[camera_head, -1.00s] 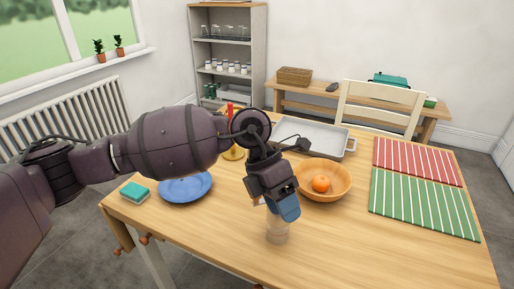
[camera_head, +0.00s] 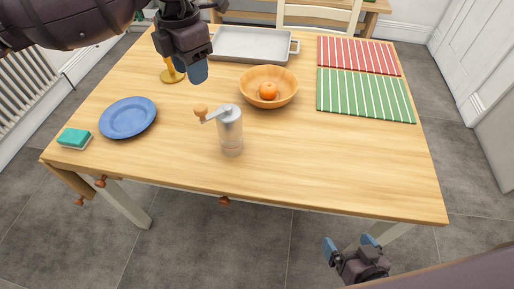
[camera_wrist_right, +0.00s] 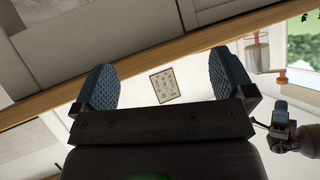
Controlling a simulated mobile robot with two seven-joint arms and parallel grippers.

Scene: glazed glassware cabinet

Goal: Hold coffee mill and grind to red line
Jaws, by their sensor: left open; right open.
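The coffee mill (camera_head: 231,134) stands upright on the table, with a grey metal top, a clear lower part and a crank ending in a wooden knob (camera_head: 200,109) on its left. It also shows small in the right wrist view (camera_wrist_right: 258,54).
Behind the mill is a wooden bowl (camera_head: 284,97) with an orange (camera_head: 268,91). A blue plate (camera_head: 128,117) and a sponge (camera_head: 75,138) lie left, a grey tray (camera_head: 250,45) behind, red and green striped mats (camera_head: 365,94) right. The table's front right is clear.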

